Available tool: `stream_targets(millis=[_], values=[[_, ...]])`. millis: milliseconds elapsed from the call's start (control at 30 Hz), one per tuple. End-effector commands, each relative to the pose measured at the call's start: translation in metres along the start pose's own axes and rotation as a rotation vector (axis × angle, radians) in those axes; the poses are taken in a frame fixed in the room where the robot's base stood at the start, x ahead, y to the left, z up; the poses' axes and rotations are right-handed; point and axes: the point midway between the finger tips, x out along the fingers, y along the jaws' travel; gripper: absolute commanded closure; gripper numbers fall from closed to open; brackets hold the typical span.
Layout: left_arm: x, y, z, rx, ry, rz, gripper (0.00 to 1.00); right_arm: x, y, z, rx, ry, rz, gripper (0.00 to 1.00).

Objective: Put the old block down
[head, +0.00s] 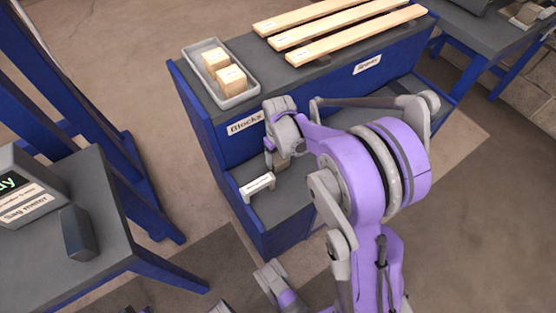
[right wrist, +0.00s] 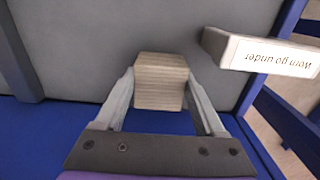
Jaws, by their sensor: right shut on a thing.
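My right gripper (head: 278,154) reaches into the lower level of the blue bench, under the "Blocks" label. In the right wrist view, my right gripper (right wrist: 161,84) is shut on a pale wooden block (right wrist: 161,82), one finger on each side. The block shows partly in the head view (head: 281,163), behind the gripper. It is over the grey lower shelf (head: 283,198); I cannot tell whether it touches. A white sign reading "Worn go under" (right wrist: 268,56) stands beside it, also in the head view (head: 257,187).
A grey tray (head: 238,98) with two wooden blocks (head: 231,79) stands on the bench top. Three long wooden boards (head: 325,30) lie to its right. A table with a sag meter (head: 27,205) is at the left. The shelf's front part is bare.

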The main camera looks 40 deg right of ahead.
Motion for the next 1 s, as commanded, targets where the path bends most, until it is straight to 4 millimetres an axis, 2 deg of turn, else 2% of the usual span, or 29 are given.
stream_targets(millis=[67, 400, 433, 567, 600, 833, 1000], values=[[0.004, 0.0, 0.001, 0.0, -0.001, 0.0, 1.0, 0.009, 0.0, 0.0, 0.0, 0.0, 0.0, 0.86], [0.006, 0.0, 0.001, 0.0, -0.002, 0.0, 1.0, 0.012, 0.0, 0.0, 0.0, 0.0, 0.0, 0.86], [0.006, 0.0, 0.001, 0.0, -0.002, 0.0, 1.0, 0.012, 0.0, 0.0, 0.0, 0.0, 0.0, 0.27], [0.005, 0.0, 0.001, 0.0, -0.001, 0.0, 1.0, 0.011, 0.0, 0.0, 0.0, 0.0, 0.0, 0.03], [0.005, 0.0, 0.001, 0.0, -0.001, 0.0, 1.0, 0.011, 0.0, 0.0, 0.0, 0.0, 0.0, 0.0], [0.004, 0.0, 0.001, 0.0, -0.001, 0.0, 1.0, 0.01, 0.0, 0.0, 0.0, 0.0, 0.0, 0.0], [-0.004, 0.0, -0.001, 0.0, 0.001, 0.0, 1.0, -0.008, 0.0, 0.0, 0.0, 0.0, 0.0, 0.0]])
